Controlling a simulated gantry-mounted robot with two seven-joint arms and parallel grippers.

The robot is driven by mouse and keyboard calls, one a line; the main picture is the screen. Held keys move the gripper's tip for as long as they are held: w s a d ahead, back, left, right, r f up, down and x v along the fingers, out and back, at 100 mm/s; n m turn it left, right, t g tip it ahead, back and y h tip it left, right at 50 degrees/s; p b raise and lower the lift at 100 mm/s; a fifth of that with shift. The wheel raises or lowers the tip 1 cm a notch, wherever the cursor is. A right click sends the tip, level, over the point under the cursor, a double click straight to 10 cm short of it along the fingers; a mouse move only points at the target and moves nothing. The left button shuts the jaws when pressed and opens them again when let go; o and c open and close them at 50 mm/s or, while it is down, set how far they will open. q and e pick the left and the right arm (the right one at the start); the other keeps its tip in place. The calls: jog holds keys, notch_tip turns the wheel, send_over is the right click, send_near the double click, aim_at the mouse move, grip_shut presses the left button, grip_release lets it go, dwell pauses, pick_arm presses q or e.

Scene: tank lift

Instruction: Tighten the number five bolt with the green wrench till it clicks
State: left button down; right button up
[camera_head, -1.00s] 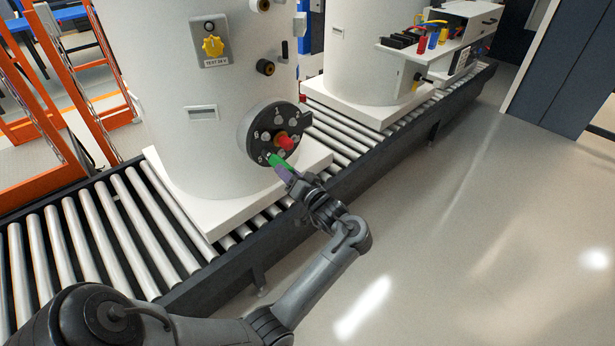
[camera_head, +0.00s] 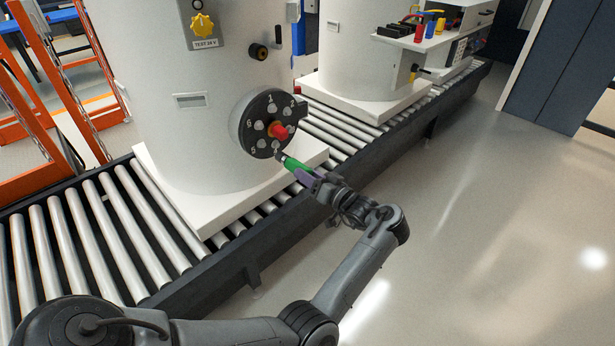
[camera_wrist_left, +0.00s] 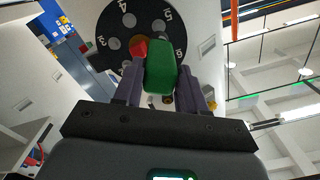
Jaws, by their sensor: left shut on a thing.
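The green wrench (camera_head: 297,167) is held in my left gripper (camera_head: 318,183), its dark tip pointing up-left at the lower edge of the round black flange (camera_head: 252,112). I cannot tell whether the tip touches anything. The flange has numbered grey bolts around a red centre knob (camera_head: 279,131). The number five bolt (camera_head: 262,142) is at its lower left, left of the wrench tip. In the left wrist view, the wrench (camera_wrist_left: 161,66) is between the fingers of my left gripper (camera_wrist_left: 168,84), and the number five bolt (camera_wrist_left: 158,26) shows beyond it. My right gripper is not in view.
The flange is on a white tank (camera_head: 165,140) standing on a roller conveyor (camera_head: 90,250). A second tank (camera_head: 360,60) stands behind, with a tool shelf (camera_head: 425,38) beside it. Orange frames (camera_head: 35,120) stand at left. The floor (camera_head: 480,220) at right is clear.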

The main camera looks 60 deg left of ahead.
aim_at(294, 166)
pick_arm(q)
jog(key=shift+r, duration=0.1)
jog(key=shift+p, duration=0.35)
jog(key=shift+s+a, duration=0.1)
jog(key=shift+a, duration=0.35)
jog(key=a, duration=0.1)
jog(key=a+p, duration=0.1)
jog(key=a, duration=0.1)
jog(key=shift+s+a, duration=0.1)
jog(key=shift+s, duration=0.2)
jog(key=shift+s+a, duration=0.1)
jog(key=shift+a, duration=0.6)
jog(key=shift+p, duration=0.4)
jog(key=shift+a, duration=0.1)
